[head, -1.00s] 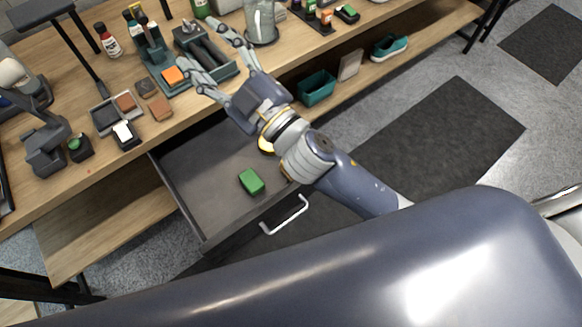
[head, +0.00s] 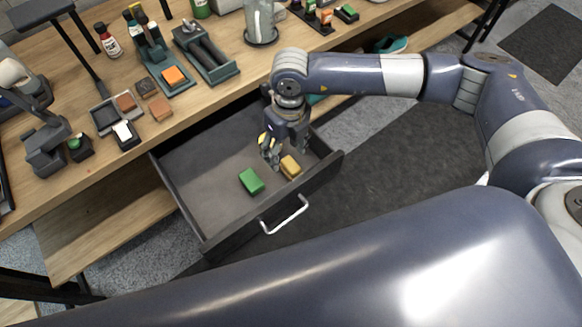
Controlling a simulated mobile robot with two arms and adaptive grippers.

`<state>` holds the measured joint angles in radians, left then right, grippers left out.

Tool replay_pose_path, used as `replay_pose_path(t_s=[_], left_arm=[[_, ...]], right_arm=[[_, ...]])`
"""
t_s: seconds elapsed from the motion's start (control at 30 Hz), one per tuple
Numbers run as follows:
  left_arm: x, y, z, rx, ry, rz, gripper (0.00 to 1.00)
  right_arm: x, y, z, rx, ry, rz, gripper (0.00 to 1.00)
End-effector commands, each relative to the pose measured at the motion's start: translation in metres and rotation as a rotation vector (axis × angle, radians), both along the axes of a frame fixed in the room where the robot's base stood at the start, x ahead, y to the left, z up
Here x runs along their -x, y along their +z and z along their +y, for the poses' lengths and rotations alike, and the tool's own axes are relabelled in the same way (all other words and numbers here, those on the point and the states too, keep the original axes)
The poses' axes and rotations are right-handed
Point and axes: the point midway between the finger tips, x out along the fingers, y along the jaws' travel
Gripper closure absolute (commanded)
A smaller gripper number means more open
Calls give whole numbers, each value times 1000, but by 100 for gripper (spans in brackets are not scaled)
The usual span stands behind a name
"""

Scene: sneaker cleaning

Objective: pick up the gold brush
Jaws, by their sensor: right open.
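The gold brush (head: 290,166) lies in the open drawer, near its right front corner. Its left end is close to my right gripper. My right gripper (head: 270,160) points down into the drawer, just left of the gold brush, with its fingers open. It looks empty, and I cannot tell whether a finger touches the brush. My left gripper is out of view.
A green brush (head: 251,181) lies left of the gold one in the drawer (head: 205,205). The drawer's walls and front handle (head: 287,216) stand around them. The wooden bench (head: 90,160) above holds trays, bottles and several small blocks.

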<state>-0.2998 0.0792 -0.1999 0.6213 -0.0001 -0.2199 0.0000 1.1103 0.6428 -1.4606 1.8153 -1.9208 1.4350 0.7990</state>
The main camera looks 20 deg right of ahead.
Motion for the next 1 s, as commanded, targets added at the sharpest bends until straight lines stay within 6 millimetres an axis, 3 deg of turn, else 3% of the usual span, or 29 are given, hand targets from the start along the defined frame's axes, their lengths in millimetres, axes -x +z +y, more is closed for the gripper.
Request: replay_pose_path(t_s=[0.07,0.17,0.4,0.67,1.0], left_arm=[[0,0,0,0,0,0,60],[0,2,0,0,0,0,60],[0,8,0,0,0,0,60],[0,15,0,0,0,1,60],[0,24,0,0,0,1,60]], right_arm=[[-7,0,-16,57,-11,-15,43],[-9,-8,-23,81,-18,-18,43],[-9,-44,-21,78,-17,-17,43],[-9,-65,-21,77,-16,-16,43],[-10,-106,-19,75,-14,-18,43]])
